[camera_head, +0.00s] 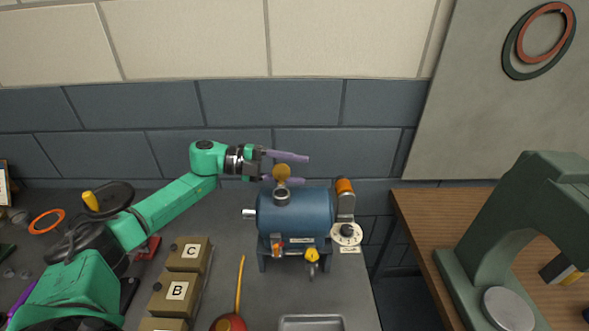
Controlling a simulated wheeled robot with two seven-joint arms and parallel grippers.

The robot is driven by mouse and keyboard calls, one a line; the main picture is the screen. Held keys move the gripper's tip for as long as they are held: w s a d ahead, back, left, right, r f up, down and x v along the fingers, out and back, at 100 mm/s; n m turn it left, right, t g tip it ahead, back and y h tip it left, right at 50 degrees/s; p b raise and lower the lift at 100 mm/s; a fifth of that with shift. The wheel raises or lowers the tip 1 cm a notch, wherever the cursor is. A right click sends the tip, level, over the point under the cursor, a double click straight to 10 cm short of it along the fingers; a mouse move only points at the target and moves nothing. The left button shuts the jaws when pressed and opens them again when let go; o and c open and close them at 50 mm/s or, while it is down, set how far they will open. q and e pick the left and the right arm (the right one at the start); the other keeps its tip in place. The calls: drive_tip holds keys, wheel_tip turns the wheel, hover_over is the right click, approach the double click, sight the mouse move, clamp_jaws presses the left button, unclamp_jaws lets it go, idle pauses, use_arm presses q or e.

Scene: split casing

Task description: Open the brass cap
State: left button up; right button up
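The brass cap (281,172) is a round golden disc. It stands raised on edge just above the dark round neck (282,196) on top of the blue cylindrical casing (305,213). My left gripper (304,170) reaches in from the left above the casing. Its two purple fingers are apart, one above the cap and one by its lower part. The cap shows in the gap between them; I cannot tell whether either finger touches it. My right gripper is not in view.
An orange-topped cylinder (345,187) and a white dial (347,233) sit at the casing's right. Boxes marked C (191,250) and B (176,291) stand at the left front. A metal tray (311,323) lies in front. A green machine (490,235) stands on the wooden table.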

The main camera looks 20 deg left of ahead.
use_arm(q)
drive_tip(key=shift+a+f, duration=0.1)
drive_tip(key=shift+a, duration=0.05)
drive_tip(key=b+v, duration=0.6)
drive_tip(key=v, duration=0.8)
drive_tip(key=shift+s+a, duration=0.1)
drive_tip(key=shift+s, duration=0.05)
